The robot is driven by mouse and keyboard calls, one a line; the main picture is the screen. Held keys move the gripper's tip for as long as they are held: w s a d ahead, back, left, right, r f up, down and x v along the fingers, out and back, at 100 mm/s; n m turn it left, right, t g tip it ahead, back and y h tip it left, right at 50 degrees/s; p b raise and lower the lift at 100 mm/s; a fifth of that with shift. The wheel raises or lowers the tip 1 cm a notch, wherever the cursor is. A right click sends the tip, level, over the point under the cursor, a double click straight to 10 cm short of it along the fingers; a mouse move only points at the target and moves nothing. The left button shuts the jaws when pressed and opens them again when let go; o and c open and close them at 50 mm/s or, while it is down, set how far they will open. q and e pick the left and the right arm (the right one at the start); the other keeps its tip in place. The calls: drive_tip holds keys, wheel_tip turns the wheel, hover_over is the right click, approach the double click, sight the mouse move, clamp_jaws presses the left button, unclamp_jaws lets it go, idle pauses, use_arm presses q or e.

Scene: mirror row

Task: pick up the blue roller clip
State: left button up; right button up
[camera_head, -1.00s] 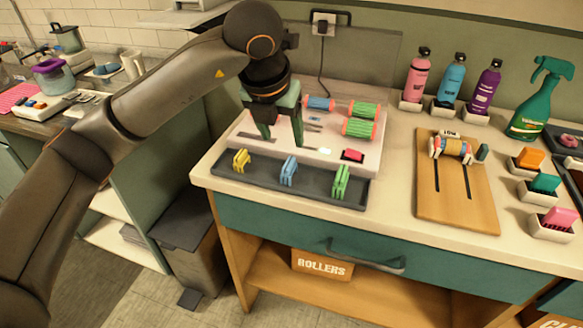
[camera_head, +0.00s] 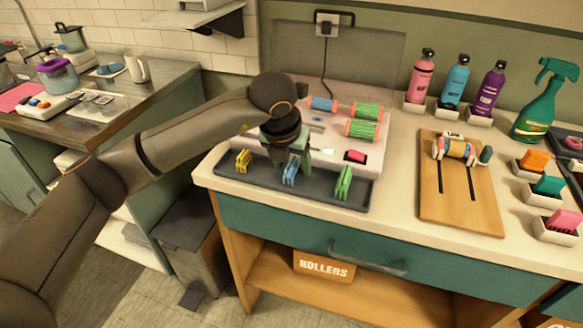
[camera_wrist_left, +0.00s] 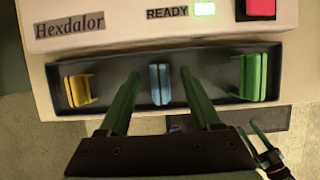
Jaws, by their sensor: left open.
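The blue roller clip (camera_head: 289,174) stands upright in the middle of the dark grey tray (camera_head: 318,196), between a yellow clip (camera_head: 242,161) and a green clip (camera_head: 343,183). My left gripper (camera_head: 291,160) hangs open just above the blue clip and partly hides it in the head view. In the left wrist view the blue clip (camera_wrist_left: 160,84) shows between the two green fingers (camera_wrist_left: 160,88), apart from both. The yellow clip (camera_wrist_left: 80,85) lies left of the fingers and the green clip (camera_wrist_left: 252,77) right of them.
Behind the tray is a white roller machine with a red button (camera_head: 355,156), a lit READY lamp (camera_wrist_left: 205,9) and striped rollers (camera_head: 362,130). A wooden board (camera_head: 458,195) lies to the right, with bottles (camera_head: 453,80) behind it. The counter between tray and board is clear.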

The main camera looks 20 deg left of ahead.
use_arm(q)
clamp_jaws()
idle(0.3)
drive_tip(key=shift+r, duration=0.1)
